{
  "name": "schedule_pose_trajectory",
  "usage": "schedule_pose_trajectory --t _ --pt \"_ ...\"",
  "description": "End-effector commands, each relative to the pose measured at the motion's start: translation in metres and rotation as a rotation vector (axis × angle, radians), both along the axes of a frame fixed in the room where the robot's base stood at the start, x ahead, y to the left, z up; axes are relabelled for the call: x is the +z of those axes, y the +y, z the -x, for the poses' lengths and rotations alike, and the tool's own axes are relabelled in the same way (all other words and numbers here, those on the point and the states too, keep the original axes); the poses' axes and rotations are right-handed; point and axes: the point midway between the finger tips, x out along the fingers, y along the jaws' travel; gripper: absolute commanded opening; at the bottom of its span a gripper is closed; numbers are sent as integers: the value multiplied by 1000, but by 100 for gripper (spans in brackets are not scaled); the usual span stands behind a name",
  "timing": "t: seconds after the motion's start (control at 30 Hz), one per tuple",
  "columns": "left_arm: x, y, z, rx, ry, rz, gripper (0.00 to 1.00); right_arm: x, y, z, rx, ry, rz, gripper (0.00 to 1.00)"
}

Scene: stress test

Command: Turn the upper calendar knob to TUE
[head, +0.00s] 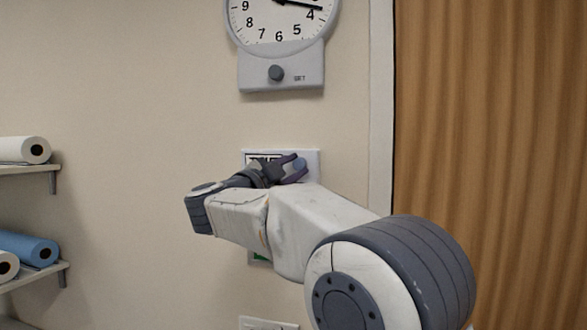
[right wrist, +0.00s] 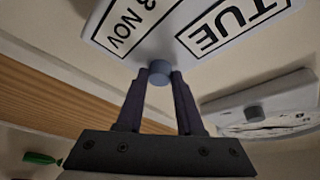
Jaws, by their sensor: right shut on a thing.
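The white calendar panel (head: 312,157) is on the wall below the clock, partly hidden behind my right arm. In the right wrist view the panel (right wrist: 104,27) is tilted, with a window reading TUE (right wrist: 232,22) and another ending in "3 NOV" (right wrist: 130,22). A blue-grey round knob (right wrist: 160,73) sits between my right gripper's fingertips (right wrist: 160,80), which are shut on it. The knob also shows in the head view (head: 300,165) at the right gripper (head: 293,168). The lower part of the panel is hidden in the head view. My left gripper is not in view.
A wall clock (head: 281,22) with a grey set knob (head: 276,73) hangs above. A wooden slatted surface (head: 490,120) is to the right. Shelves with a white roll (head: 22,150) and a blue roll (head: 28,248) are at left. Another wall plate (head: 268,323) is low down.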

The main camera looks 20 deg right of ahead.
Motion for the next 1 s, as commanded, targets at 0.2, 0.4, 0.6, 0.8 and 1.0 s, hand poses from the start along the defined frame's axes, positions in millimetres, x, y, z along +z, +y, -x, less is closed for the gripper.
schedule_pose_trajectory --t 0.2,0.4,0.6,0.8,1.0 --pt "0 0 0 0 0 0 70 0 0 0 1 1 1 51" --pt "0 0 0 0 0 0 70 0 0 0 0 0 1 66" --pt "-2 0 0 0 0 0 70 -1 2 1 1 1 1 66" --pt "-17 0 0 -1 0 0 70 -11 25 17 6 1 0 66" --pt "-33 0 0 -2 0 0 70 -19 57 40 6 0 0 66"
